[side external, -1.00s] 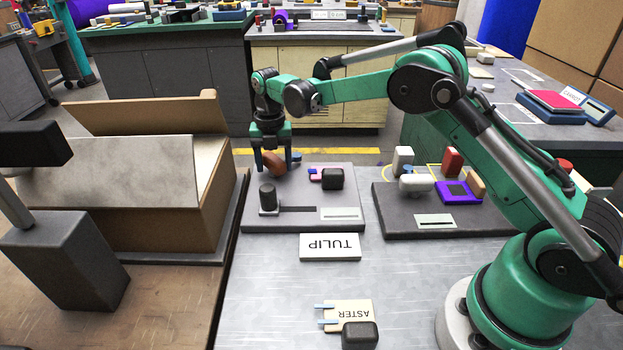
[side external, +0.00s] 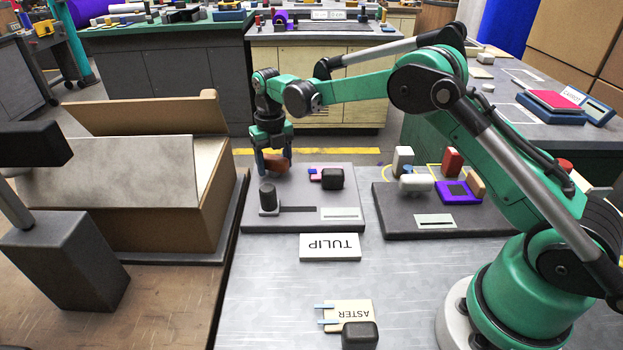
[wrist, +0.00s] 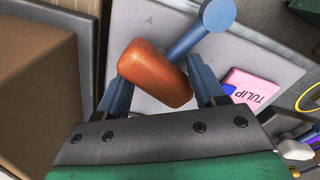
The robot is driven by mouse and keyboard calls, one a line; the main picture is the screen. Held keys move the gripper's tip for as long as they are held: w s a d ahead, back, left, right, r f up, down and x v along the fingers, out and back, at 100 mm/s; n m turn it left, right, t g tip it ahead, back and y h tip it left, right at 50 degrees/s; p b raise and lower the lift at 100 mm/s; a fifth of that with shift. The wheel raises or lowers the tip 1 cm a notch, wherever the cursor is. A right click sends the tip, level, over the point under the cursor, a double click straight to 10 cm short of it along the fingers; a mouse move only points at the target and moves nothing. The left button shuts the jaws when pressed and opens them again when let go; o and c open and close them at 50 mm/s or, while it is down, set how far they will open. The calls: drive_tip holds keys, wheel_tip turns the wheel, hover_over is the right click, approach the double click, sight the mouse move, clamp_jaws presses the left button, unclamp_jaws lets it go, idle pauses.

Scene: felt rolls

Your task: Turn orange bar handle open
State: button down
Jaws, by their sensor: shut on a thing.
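The orange bar handle (side external: 277,163) sits at the back left of a grey panel (side external: 255,222). In the wrist view the orange bar (wrist: 155,75) lies slanted between my two fingers. My gripper (side external: 274,164) points down over the handle and is shut on it, with one finger at each side; it also shows in the wrist view (wrist: 162,88). A blue-grey rod with a round end (wrist: 215,15) shows just beyond the bar; I cannot tell whether they join. The handle's mount is hidden under the bar and fingers.
The panel also holds a dark upright knob (side external: 267,196), a black block (side external: 332,179) and a pink tag (wrist: 252,88). An open cardboard box (side external: 205,200) stands close at left. A second panel (side external: 400,225) with several blocks lies at right.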

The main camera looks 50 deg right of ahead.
drive_tip(key=shift+w+d, duration=0.1)
drive_tip(key=shift+d, duration=0.1)
drive_tip(key=shift+c, duration=1.4)
unclamp_jaws()
drive_tip(key=shift+a, duration=0.1)
drive_tip(key=m, duration=0.6)
drive_tip(key=m, duration=0.6)
drive_tip(key=shift+a, duration=0.1)
